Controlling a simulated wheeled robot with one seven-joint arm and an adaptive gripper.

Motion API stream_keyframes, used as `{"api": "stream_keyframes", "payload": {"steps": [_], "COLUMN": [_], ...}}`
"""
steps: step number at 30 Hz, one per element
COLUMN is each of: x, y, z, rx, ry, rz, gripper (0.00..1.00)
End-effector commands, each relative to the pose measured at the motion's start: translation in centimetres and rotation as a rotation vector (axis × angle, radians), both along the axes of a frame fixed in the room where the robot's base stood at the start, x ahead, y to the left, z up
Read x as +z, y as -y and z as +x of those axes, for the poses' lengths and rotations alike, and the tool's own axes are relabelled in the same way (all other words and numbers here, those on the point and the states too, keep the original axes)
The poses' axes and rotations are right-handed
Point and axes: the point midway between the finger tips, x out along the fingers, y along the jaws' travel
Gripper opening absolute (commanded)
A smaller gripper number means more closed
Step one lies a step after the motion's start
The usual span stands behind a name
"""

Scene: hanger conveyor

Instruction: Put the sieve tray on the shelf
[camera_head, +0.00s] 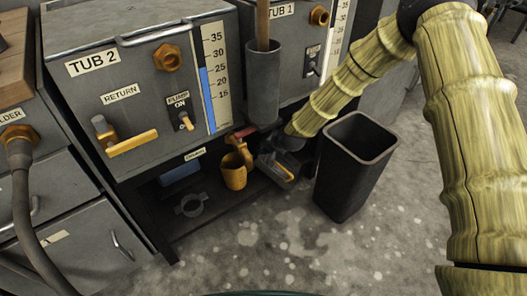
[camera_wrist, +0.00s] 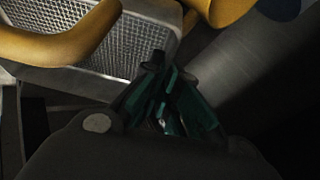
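The sieve tray (camera_wrist: 122,45), a grey frame with fine mesh, fills the upper left of the wrist view, partly covered by a curved yellow part. My gripper (camera_wrist: 164,72) has its dark green fingertips close together at the tray's lower right edge. Whether they hold that edge is unclear. In the head view my gripper (camera_head: 277,152) reaches under the tubs, beside a small grey piece with an orange strip that may be the tray. The dark shelf (camera_head: 205,218) lies low under Tub 2.
A yellow cup (camera_head: 234,172) hangs near the red drain handle (camera_head: 243,133). A grey ring (camera_head: 190,206) and a blue block (camera_head: 181,176) are on the shelf. A tall dark bin (camera_head: 352,165) stands right of my gripper. A grey cylinder (camera_head: 263,90) hangs above.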

Motion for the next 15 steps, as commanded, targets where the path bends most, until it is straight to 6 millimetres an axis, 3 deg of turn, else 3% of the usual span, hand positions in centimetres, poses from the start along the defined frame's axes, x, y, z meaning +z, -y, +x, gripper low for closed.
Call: {"api": "stream_keyframes", "payload": {"steps": [12, 15], "x": [-0.26, -0.27], "y": [0.22, 0.25], "z": [0.07, 0.05], "rx": [-0.003, -0.003], "ry": [0.001, 0.001], "rz": [0.000, 0.000], "gripper": [0.00, 0.19]}}
